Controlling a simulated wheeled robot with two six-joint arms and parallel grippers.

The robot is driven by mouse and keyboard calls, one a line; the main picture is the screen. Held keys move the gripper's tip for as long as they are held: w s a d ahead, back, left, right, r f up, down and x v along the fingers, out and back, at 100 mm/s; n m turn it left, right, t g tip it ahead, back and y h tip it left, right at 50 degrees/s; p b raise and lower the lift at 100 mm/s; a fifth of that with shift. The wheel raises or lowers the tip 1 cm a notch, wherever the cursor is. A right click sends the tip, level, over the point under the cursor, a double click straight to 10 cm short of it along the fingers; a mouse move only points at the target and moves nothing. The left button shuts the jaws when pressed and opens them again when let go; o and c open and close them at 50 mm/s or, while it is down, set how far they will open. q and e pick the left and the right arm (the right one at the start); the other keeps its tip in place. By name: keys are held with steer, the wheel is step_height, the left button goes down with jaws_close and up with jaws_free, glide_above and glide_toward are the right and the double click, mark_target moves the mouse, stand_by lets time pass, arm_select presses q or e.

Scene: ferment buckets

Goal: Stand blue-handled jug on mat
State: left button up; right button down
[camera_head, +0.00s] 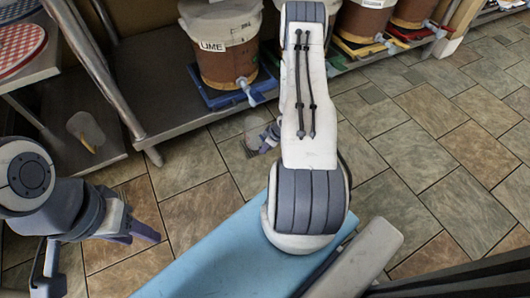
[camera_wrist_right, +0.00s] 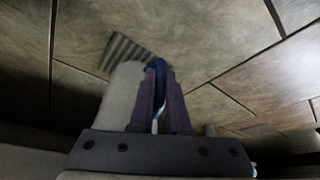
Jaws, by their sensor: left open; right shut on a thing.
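The blue-handled jug (camera_wrist_right: 122,95) is a pale, translucent vessel in the right wrist view. My right gripper (camera_wrist_right: 160,100) is shut on its blue handle (camera_wrist_right: 160,75). In the head view my right gripper (camera_head: 266,138) is partly hidden behind my right arm, and the jug (camera_head: 254,124) shows only faintly beside it, above the tiled floor. My left gripper (camera_head: 102,262) is open and empty at the lower left.
A bucket (camera_head: 222,55) with a tap stands on a blue base (camera_head: 220,99); more buckets stand further right. A striped patch (camera_wrist_right: 130,52) shows on the floor. Floor tiles at right are clear.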

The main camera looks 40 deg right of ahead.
steer(key=shift+f+b, duration=0.35)
steer(key=shift+f, duration=0.6)
steer(key=shift+r, duration=0.15)
arm_select(q)
steer(key=shift+f, duration=0.8)
arm_select(e)
steer(key=c, duration=0.9)
jaws_free()
arm_select(q)
steer(key=shift+r, duration=0.1)
step_height(320, 180, up, 8)
steer(key=p, duration=0.8)
steer(key=shift+r+p, duration=0.2)
steer(key=shift+p, duration=0.15)
arm_select(e)
steer(key=v, duration=1.2)
arm_select(q)
steer(key=shift+s, duration=0.1)
arm_select(e)
steer(key=shift+s, duration=0.1)
